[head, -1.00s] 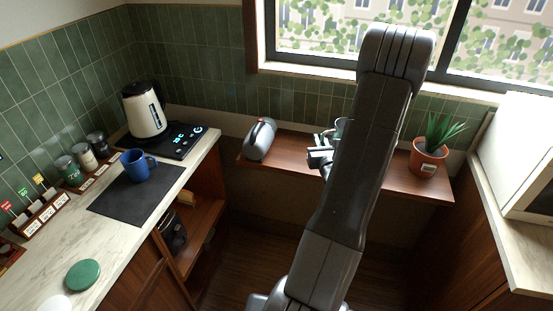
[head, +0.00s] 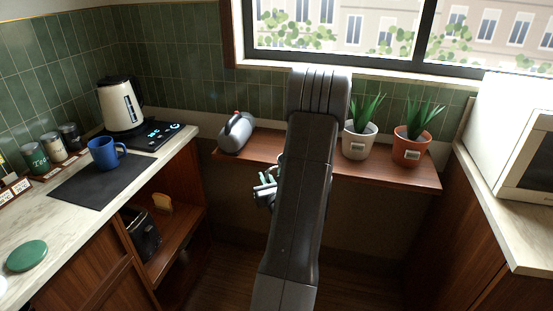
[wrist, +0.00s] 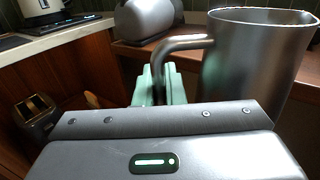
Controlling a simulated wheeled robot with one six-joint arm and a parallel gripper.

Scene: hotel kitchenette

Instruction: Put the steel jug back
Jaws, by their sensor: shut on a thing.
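The steel jug (wrist: 258,60) is a tall grey metal vessel with an open top and a bent side handle, at the right of the wrist view. It looks upright, or nearly so. My gripper (wrist: 158,85) has pale green fingers shut on the jug's handle. In the head view my gripper (head: 266,188) shows left of my arm, just in front of the wooden shelf's (head: 390,174) front edge. My arm hides most or all of the jug there.
A silver rounded appliance (head: 236,133) stands on the shelf's left end. A white-potted plant (head: 358,143) and a terracotta-potted plant (head: 411,149) stand right. The left counter holds a kettle (head: 121,106), blue mug (head: 104,154) and dark mat (head: 88,181). A microwave (head: 510,140) stands right.

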